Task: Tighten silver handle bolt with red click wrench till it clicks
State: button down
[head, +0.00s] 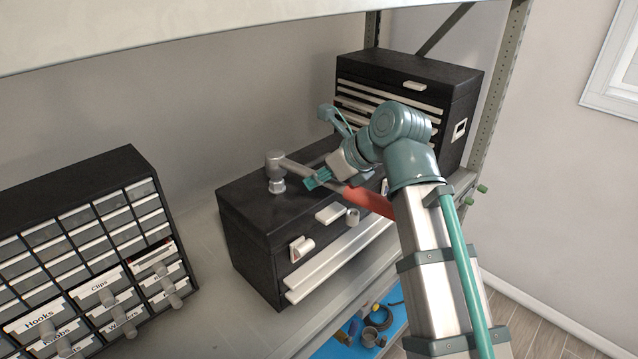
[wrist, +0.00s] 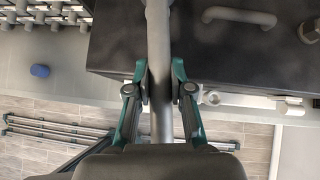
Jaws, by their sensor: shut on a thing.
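The click wrench has a red handle (head: 370,201) and a grey shaft, which also shows in the wrist view (wrist: 159,45). My gripper (head: 318,181) is shut on the shaft, with a finger on each side of it in the wrist view (wrist: 160,88). The wrench's thick silver head (head: 275,162) is over the left part of the black toolbox top, above a short silver piece (head: 277,186). I cannot tell whether that piece is the bolt or part of the wrench. A grey handle (wrist: 238,16) and a silver bolt-like piece (wrist: 312,29) show in the wrist view.
The black toolbox (head: 245,215) stands on a grey shelf (head: 215,285). A larger black tool chest (head: 455,120) stands behind at right. A labelled drawer cabinet (head: 110,180) is at left. A shelf board (head: 180,22) crosses overhead. A blue tray (head: 335,347) lies below.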

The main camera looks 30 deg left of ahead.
jog(key=shift+r, duration=1.75)
